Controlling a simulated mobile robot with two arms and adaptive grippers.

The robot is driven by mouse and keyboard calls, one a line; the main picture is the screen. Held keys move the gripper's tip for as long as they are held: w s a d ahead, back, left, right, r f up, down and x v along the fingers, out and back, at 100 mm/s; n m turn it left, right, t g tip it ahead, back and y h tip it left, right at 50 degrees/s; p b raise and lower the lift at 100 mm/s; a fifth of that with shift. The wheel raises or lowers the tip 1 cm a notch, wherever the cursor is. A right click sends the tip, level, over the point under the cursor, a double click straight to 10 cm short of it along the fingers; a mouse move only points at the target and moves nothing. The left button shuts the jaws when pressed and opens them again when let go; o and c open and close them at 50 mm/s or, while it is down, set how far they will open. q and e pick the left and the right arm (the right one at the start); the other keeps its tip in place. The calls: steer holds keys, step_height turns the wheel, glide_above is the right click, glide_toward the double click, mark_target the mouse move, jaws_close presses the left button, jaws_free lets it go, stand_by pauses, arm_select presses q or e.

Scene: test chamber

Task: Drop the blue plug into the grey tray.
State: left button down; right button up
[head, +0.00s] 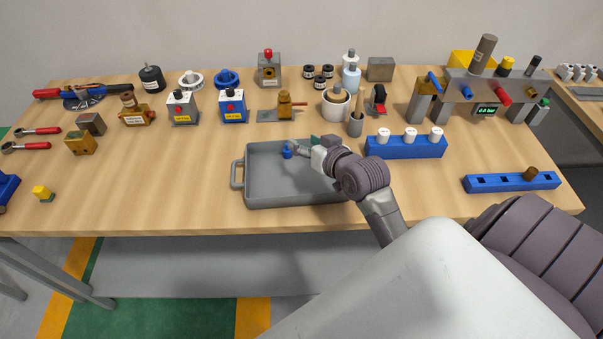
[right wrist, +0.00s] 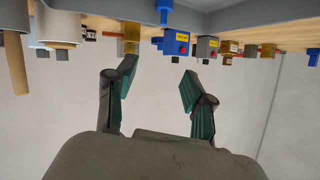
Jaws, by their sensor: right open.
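The grey tray (head: 290,184) lies on the wooden bench, with a handle on its left side. The small blue plug (head: 287,152) shows inside the tray's outline, close to its back wall, and appears to rest on the tray floor. My right gripper (head: 298,147) is just right of the plug, over the back part of the tray. In the right wrist view, which is upside down, its fingers (right wrist: 155,84) are spread with nothing between them. The plug (right wrist: 163,10) shows at the top edge there, apart from the fingers. My left gripper is not in view.
A blue rack with white plugs (head: 405,147) stands right of the tray, and a blue rack with a brown plug (head: 512,182) farther right. A cup (head: 355,125) and several valves and fixtures line the back.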

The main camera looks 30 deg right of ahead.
steer(key=v, duration=0.9)
steer(key=shift+s+r, duration=0.15)
steer(key=shift+s, duration=0.25)
steer(key=s+a+f+n+g, duration=0.5)
steer(key=s+a+f+g, duration=0.6)
steer(key=s+f, duration=0.4)
step_height(320, 180, down, 25)
steer(key=s+a+b, duration=0.1)
steer(key=s+d+f+g+b, duration=0.1)
steer(key=s+d+f, duration=0.2)
steer(key=s+f, duration=1.4)
step_height(320, 180, down, 2)
steer(key=shift+s+f+g, duration=0.15)
steer(key=shift+s+g, duration=0.15)
steer(key=shift+s, duration=0.1)
